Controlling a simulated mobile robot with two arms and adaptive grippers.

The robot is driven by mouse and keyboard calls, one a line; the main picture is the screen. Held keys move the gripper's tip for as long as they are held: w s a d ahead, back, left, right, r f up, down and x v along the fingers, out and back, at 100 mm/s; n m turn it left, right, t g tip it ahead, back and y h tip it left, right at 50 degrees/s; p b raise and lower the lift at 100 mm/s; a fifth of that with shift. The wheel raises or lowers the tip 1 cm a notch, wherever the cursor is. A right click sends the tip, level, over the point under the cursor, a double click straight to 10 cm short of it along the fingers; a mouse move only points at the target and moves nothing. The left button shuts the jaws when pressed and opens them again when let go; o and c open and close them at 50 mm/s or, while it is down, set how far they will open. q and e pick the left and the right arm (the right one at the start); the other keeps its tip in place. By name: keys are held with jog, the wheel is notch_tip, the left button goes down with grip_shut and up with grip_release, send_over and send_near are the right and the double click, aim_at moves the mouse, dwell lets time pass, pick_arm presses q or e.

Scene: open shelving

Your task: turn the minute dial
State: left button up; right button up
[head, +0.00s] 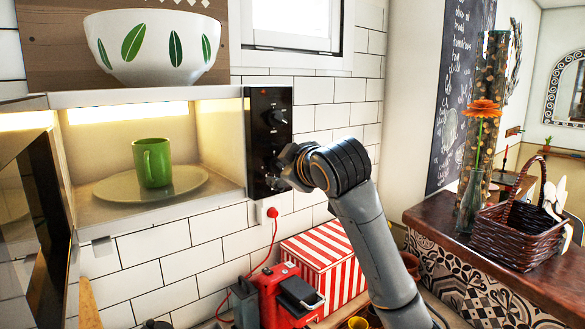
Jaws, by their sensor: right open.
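The microwave (150,97) is set against the tiled wall with its door (32,215) swung open to the left. Its black control panel (262,108) is on the right side. An upper dial (275,118) shows on the panel; the lower part is partly covered by my right gripper, so any dial there is hard to make out. My right gripper (283,170) is open, with its fingers at the lower part of the panel; I cannot tell whether they touch a dial. A green mug (153,165) stands on a plate (105,190) inside. My left gripper is out of view.
A white bowl with green leaves (150,45) sits on top of the microwave. Below are a red socket plug (272,212), a red-and-white striped box (320,265) and a red appliance (280,297). A wicker basket (510,240) stands on the right counter.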

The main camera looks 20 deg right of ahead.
jog(key=v, duration=1.1)
jog(key=shift+s, duration=0.1)
